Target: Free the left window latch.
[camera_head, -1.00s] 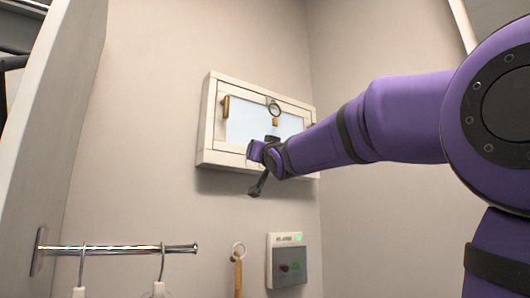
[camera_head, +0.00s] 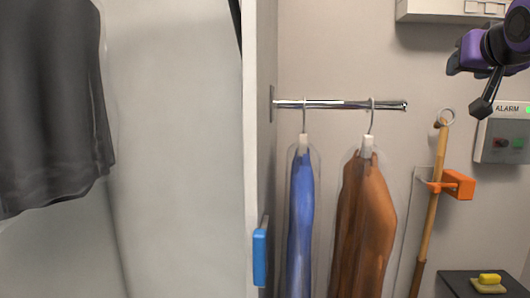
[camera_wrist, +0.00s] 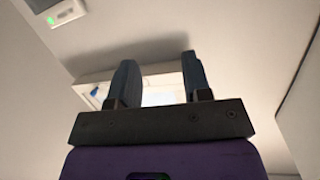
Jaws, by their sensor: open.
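The window (camera_head: 450,10) shows only its lower frame at the top right of the head view. Its latches are out of that view. In the wrist view, part of the window's frame (camera_wrist: 90,92) and bright pane show behind my fingers. No latch can be made out there, though a small blue patch shows at the frame's left corner. My gripper (camera_wrist: 158,60) is open and empty, its two dark fingers apart. In the head view my gripper (camera_head: 484,92) hangs below the window, just left of the alarm panel, in the foreground.
A wooden pole (camera_head: 430,225) with a ring on top stands in an orange clip (camera_head: 458,184). A chrome rail (camera_head: 340,104) holds a blue garment (camera_head: 300,220) and a brown garment (camera_head: 362,225). An alarm panel (camera_head: 503,138) is on the wall. A yellow block (camera_head: 489,279) sits low right.

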